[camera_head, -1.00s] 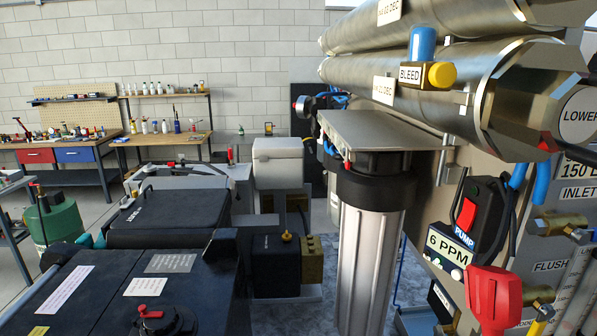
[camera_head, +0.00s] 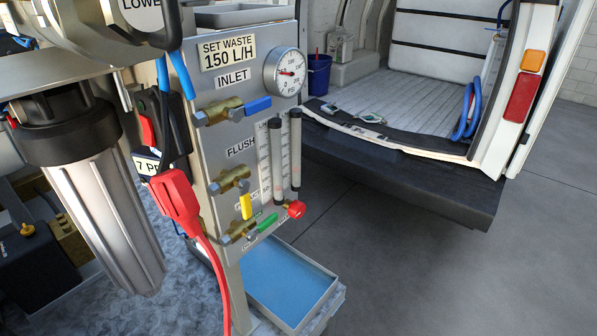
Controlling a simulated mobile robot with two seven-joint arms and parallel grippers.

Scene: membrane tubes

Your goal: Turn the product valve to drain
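The grey valve panel (camera_head: 217,143) stands left of the middle in the head view. Its upper brass valve has a blue handle (camera_head: 257,105) by the INLET label. Below it, by the FLUSH label, a brass valve has a yellow handle (camera_head: 246,205). The lowest brass valve has a green handle (camera_head: 267,222), tilted up to the right. The small labels near it are too small to read, so I cannot tell for certain which is the product valve. Neither of my grippers is in view.
A red connector (camera_head: 176,200) with a hanging red cable is left of the panel. Two flow tubes (camera_head: 278,165), a red knob (camera_head: 295,209) and a gauge (camera_head: 285,72) are on the right. A tray (camera_head: 327,288) of blue liquid lies below. Floor is clear right, before the van bumper (camera_head: 420,185).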

